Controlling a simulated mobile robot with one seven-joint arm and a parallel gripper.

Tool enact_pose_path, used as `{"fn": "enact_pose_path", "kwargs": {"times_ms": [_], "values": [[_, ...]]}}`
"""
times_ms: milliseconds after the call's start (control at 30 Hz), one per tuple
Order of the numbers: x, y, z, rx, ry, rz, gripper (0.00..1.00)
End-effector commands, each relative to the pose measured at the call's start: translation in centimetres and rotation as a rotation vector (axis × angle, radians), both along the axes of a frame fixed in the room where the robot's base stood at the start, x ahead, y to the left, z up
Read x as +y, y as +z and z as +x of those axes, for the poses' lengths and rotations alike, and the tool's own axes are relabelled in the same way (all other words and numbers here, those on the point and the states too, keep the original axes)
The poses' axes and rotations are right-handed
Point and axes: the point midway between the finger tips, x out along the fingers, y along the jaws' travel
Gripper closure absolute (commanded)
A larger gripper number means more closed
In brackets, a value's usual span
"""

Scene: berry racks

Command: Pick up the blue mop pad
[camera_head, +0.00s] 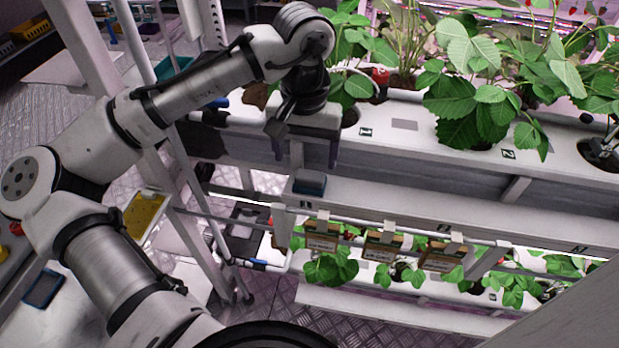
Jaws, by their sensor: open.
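A small dark blue pad (310,182), which looks like the mop pad, lies flat at the left end of the white ledge (420,205) below the upper planter row. My gripper (306,158) points down just above it. Its two fingers are apart, with nothing seen between them. A gap shows between the fingertips and the pad, though the exact height is hard to judge from this view.
The upper planter (405,125) with strawberry plants runs right of my gripper. A white rail (400,228) with several hanging cards passes below the ledge. White upright posts stand left of it. A blue-rimmed tray (43,288) lies at lower left.

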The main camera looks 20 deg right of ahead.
Motion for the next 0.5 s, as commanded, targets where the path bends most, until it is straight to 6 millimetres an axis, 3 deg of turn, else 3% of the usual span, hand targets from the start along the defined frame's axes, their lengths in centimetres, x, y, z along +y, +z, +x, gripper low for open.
{"fn": "enact_pose_path", "kwargs": {"times_ms": [500], "values": [[-0.4, -5.4, -0.7, 0.001, -0.001, -0.001, 0.24]]}}
